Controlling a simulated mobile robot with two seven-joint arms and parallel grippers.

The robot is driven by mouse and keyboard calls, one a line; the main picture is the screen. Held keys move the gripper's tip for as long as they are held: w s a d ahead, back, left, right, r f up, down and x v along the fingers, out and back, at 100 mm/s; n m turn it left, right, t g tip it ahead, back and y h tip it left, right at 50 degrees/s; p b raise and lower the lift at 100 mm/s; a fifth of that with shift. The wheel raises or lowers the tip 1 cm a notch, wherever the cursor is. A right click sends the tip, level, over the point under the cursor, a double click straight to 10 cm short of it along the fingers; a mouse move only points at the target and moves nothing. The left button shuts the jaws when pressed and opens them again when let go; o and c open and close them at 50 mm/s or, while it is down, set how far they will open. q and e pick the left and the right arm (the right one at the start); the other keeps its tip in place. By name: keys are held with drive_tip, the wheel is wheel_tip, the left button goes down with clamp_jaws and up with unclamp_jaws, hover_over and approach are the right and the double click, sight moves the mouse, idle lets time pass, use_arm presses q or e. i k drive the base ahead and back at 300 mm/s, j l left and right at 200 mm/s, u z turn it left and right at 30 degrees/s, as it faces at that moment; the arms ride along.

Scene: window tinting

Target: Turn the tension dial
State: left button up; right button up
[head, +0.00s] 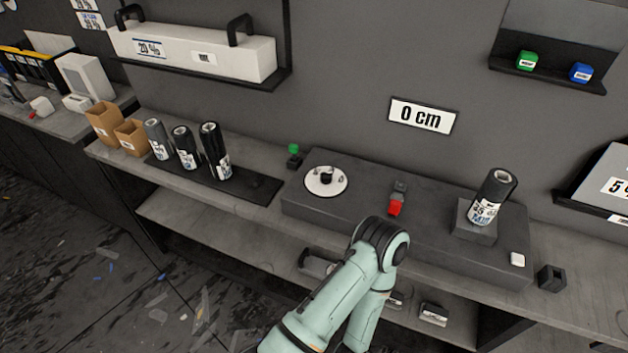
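The tension dial seems to be the round white disc with a black knob (326,181) on the left part of the dark raised console (300,211). Its markings are too small to read. A teal arm link of mine rises from the bottom middle, and its dark joint stands in front of the console's front edge, to the right of and below the dial. Neither of my grippers can be seen, and nothing of mine visibly touches the dial.
A red switch (395,208) and a tilted film roll in a holder (475,230) are on the console. A green-topped button (294,156) is left of it. A "0 cm" sign (422,116) hangs behind. Several black rolls (184,148) stand on the left counter.

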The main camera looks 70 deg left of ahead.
sight(324, 178)
drive_tip(key=u, duration=2.25)
drive_tip(key=j, duration=0.15)
